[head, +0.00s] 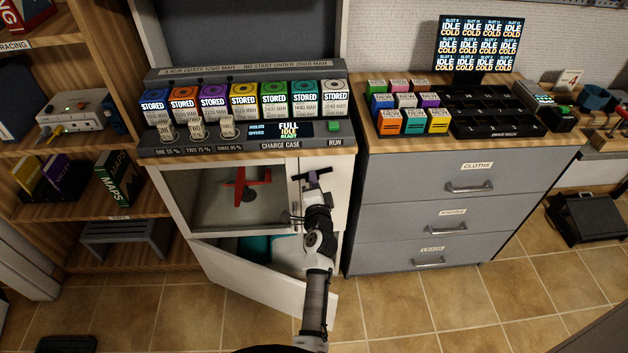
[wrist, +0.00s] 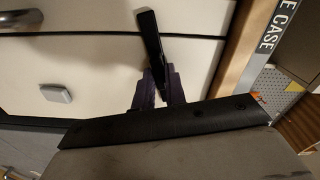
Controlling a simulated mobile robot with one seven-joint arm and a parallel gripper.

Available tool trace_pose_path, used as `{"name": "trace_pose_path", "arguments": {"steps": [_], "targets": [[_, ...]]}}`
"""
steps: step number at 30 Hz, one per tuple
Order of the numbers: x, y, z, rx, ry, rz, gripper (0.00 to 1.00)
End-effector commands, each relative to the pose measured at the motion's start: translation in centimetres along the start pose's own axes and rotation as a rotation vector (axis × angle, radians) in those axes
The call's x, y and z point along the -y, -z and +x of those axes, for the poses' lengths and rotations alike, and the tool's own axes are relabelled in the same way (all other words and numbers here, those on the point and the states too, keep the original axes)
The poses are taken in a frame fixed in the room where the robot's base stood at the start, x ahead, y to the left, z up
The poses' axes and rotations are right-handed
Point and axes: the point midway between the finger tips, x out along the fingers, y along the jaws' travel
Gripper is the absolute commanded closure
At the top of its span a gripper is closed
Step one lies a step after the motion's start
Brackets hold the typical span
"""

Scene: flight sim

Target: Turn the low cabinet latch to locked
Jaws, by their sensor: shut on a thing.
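The low cabinet (head: 340,200) is white and stands under the charge case. Its latch (wrist: 150,38) is a dark, narrow bar on the upper right door, seen in the wrist view. My gripper (head: 314,179) is at the top of that door in the head view. Its purple fingers (wrist: 160,88) are shut on the latch in the wrist view, one on each side of the bar. The bar's far end sticks out past the fingers, slightly tilted. The latch's base is partly hidden by my fingers, and no lock marking is readable.
A lower white flap (head: 262,285) hangs open, with teal things (head: 256,246) behind it. A red model plane (head: 247,185) shows in the left compartment. A grey drawer unit (head: 450,205) stands close on the right. The tiled floor in front (head: 420,310) is clear.

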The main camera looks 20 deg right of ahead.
Motion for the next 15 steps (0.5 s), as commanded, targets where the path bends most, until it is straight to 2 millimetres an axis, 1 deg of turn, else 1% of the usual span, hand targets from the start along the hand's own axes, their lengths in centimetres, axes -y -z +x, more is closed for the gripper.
{"name": "trace_pose_path", "arguments": {"steps": [1,6,15], "targets": [[0.26,0.10,0.07,-0.002,0.003,0.035,1.00],[0.22,0.09,0.08,-0.002,0.004,0.147,1.00],[0.13,0.06,0.09,-0.001,0.004,0.258,1.00]]}}
